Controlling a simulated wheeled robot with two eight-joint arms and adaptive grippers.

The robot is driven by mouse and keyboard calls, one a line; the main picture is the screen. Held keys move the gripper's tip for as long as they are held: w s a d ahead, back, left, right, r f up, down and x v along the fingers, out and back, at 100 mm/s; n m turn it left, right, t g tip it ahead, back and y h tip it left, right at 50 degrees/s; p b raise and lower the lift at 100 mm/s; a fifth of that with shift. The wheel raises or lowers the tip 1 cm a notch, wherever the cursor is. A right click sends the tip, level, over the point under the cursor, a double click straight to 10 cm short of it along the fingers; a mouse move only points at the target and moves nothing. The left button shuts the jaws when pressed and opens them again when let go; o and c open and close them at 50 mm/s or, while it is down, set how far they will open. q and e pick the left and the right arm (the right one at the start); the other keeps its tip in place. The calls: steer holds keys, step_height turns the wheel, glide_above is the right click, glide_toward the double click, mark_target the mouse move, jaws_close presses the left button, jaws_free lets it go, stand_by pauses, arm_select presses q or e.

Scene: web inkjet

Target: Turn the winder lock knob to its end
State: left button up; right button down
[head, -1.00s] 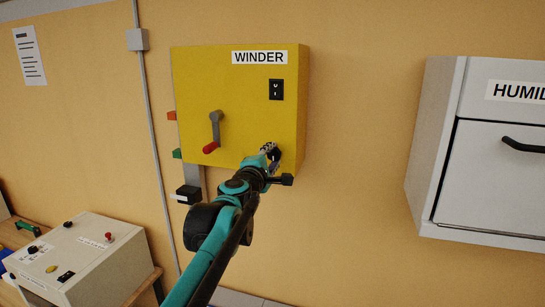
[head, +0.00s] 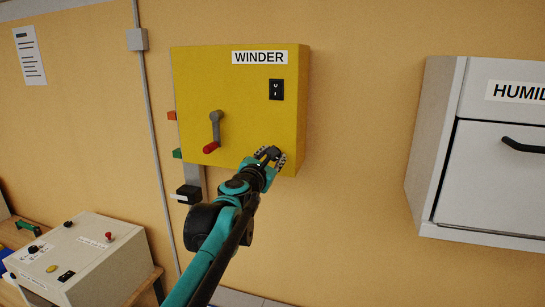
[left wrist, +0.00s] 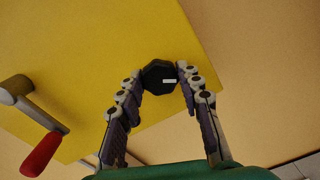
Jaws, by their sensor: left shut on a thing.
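The yellow winder box (head: 240,110) hangs on the wall with its "WINDER" label at the top. Its black lock knob (head: 273,152) sits low on the front face, near the lower right corner. In the left wrist view the dark, many-sided knob (left wrist: 158,77) carries a small white mark that lies about level in the picture. My left gripper (head: 269,156) is shut on the knob, with one finger on each side, as the fingertips (left wrist: 160,76) show in the left wrist view. My right gripper is not in view.
A crank with a red handle (head: 211,147) sticks out left of the knob, also close by in the left wrist view (left wrist: 42,153). A black switch (head: 276,90) is above the knob. A white cabinet (head: 490,180) is at the right, a control box (head: 85,260) at lower left.

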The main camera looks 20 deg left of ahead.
arm_select(q)
steer(key=n, duration=2.1)
steer(key=shift+f, duration=0.1)
steer(key=shift+n, duration=0.3)
steer(key=o, duration=1.2)
steer(key=shift+c, duration=0.2)
steer(key=shift+s, duration=0.1)
steer(key=s, duration=1.2)
steer(key=shift+a, duration=0.15)
